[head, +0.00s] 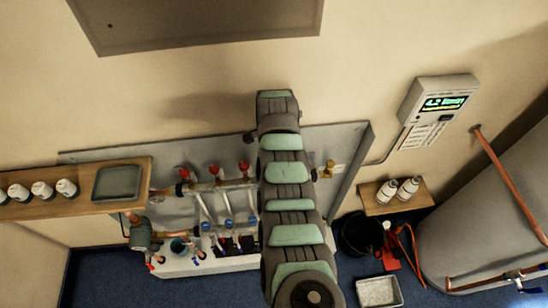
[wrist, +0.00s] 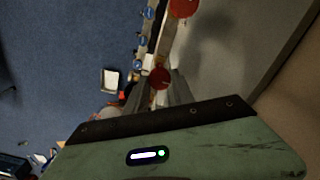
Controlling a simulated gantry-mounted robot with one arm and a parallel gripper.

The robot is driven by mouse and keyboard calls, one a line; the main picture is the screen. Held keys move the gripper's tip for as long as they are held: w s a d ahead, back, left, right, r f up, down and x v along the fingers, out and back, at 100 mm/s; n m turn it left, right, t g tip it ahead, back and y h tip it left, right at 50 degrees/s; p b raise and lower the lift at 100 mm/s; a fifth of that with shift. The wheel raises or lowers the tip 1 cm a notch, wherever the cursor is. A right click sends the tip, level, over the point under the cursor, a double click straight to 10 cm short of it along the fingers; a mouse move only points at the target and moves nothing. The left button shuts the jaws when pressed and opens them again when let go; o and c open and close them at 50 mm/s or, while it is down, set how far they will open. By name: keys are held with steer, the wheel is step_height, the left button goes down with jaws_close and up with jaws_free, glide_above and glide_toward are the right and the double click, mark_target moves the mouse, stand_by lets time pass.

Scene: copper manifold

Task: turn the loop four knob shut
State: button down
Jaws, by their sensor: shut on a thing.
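Three red knobs stand in a row on the copper manifold in the head view: the left one (head: 184,173), the middle one (head: 214,169) and the right one (head: 245,168). My arm covers the manifold to the right of them, so any further knob and my gripper are hidden there. In the wrist view my gripper (wrist: 157,90) is shut on a red knob (wrist: 159,77), whose face shows at the fingertips. I see no number on it. Another red knob (wrist: 183,7) is at the top edge, apart from the fingers. The turn of the held knob cannot be read.
Blue-topped fittings (head: 228,223) line the lower row of the manifold. A wooden shelf (head: 128,168) with a grey tray is at left. A brass valve (head: 327,169) is just right of my arm. A black bucket (head: 360,235) stands on the floor near a grey tank (head: 480,225).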

steer(key=shift+m, duration=0.4)
steer(key=c, duration=1.1)
jaws_free()
steer(key=shift+r, duration=0.15)
step_height(320, 180, up, 11)
steer(key=shift+f+b, duration=0.2)
steer(key=shift+b, duration=0.15)
